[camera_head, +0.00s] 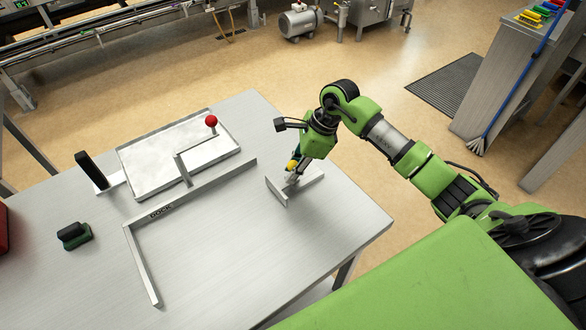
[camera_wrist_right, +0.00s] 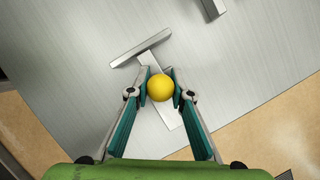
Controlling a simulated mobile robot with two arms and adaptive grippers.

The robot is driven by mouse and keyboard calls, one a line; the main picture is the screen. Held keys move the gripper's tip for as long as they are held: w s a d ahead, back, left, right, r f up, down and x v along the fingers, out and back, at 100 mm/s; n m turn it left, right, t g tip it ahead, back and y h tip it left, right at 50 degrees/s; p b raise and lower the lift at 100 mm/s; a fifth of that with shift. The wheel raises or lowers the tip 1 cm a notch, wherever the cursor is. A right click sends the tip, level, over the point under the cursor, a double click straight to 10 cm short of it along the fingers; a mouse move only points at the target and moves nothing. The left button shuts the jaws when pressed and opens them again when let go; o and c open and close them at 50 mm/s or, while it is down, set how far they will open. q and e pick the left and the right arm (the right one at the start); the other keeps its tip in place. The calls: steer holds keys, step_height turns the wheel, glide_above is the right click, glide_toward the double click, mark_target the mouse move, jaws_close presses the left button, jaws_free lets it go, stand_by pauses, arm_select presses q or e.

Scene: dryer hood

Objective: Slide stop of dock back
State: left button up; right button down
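The stop is a T-shaped metal piece (camera_head: 310,182) with a yellow ball knob (camera_wrist_right: 160,87), near the table's right edge. Its cross bar (camera_wrist_right: 140,48) and stem show in the right wrist view. My right gripper (camera_wrist_right: 161,89) has a finger on each side of the yellow knob, both pads appearing to touch it. The same gripper (camera_head: 293,170) reaches down over the stop in the head view. The dock is an L-shaped rail (camera_head: 145,265) marked "DOCK", left of the stop and apart from it. My left gripper is not in view.
A shallow metal tray (camera_head: 140,160) lies behind the dock rail, with a red-knobbed lever (camera_head: 211,121) at its right. A black upright handle (camera_head: 92,170) stands at its left. A dark green block (camera_head: 74,236) is farther left. The table between dock and stop is clear.

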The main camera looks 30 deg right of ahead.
steer(key=shift+w+d+f+b, duration=0.1)
steer(key=shift+d+f+b, duration=0.05)
steer(key=shift+d+b, duration=0.2)
steer(key=d, duration=0.1)
steer(key=d+b, duration=0.2)
steer(key=shift+w+d, duration=0.25)
steer(key=shift+d, duration=0.35)
steer(key=shift+r, duration=0.2)
steer(key=c, duration=1.9)
jaws_free()
steer(key=shift+o, duration=0.4)
steer(key=shift+d, duration=0.15)
